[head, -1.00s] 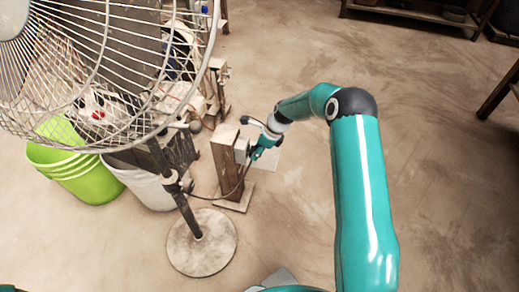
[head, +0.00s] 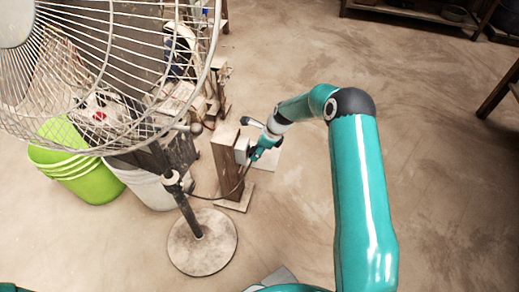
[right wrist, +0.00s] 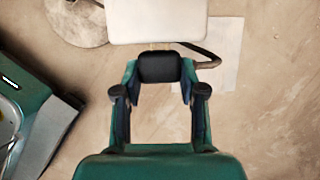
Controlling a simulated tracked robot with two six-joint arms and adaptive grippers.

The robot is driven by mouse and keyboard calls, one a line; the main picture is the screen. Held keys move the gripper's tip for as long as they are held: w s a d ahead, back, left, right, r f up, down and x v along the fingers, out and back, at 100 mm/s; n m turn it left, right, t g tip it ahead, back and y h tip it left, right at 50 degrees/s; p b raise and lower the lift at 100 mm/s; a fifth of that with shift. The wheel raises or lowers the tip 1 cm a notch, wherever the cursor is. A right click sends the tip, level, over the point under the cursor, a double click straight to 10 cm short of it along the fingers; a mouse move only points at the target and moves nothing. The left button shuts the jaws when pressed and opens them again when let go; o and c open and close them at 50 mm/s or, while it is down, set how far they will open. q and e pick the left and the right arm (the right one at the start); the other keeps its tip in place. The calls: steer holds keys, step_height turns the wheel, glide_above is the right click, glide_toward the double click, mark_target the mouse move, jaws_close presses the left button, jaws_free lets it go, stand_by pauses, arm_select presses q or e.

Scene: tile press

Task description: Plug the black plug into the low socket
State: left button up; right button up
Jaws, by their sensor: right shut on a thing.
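The black plug (right wrist: 160,67) sits between the fingertips of my right gripper (right wrist: 160,90), which is shut on it. Its dark cable bends off to the right in the right wrist view. The white socket box (right wrist: 157,20) is straight ahead of the plug, with only a very narrow gap or none between them; I cannot tell if the pins are in. In the head view the socket box (head: 241,150) is low on the wooden post (head: 226,165), and my right gripper (head: 254,153) is at its right side. The socket holes are hidden. My left gripper is out of view.
A standing fan (head: 110,75) with a round base (head: 202,243) stands left of the post. A green bucket (head: 85,180) and a white bucket (head: 150,188) are behind it. A cable runs from the post toward the fan stand. The floor to the right is clear.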

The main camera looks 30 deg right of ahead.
steer(key=shift+w+a, duration=0.3)
stand_by(0.7)
steer(key=shift+s+d+p, duration=0.3)
steer(key=shift+p, duration=0.1)
stand_by(0.8)
steer(key=shift+p, duration=0.5)
stand_by(0.5)
steer(key=shift+w+a, duration=0.25)
steer(key=shift+w, duration=0.05)
stand_by(0.8)
steer(key=shift+s+d, duration=0.25)
steer(key=shift+s, duration=0.05)
stand_by(0.7)
steer(key=shift+p, duration=0.7)
stand_by(0.4)
steer(key=shift+w+a, duration=0.3)
stand_by(0.6)
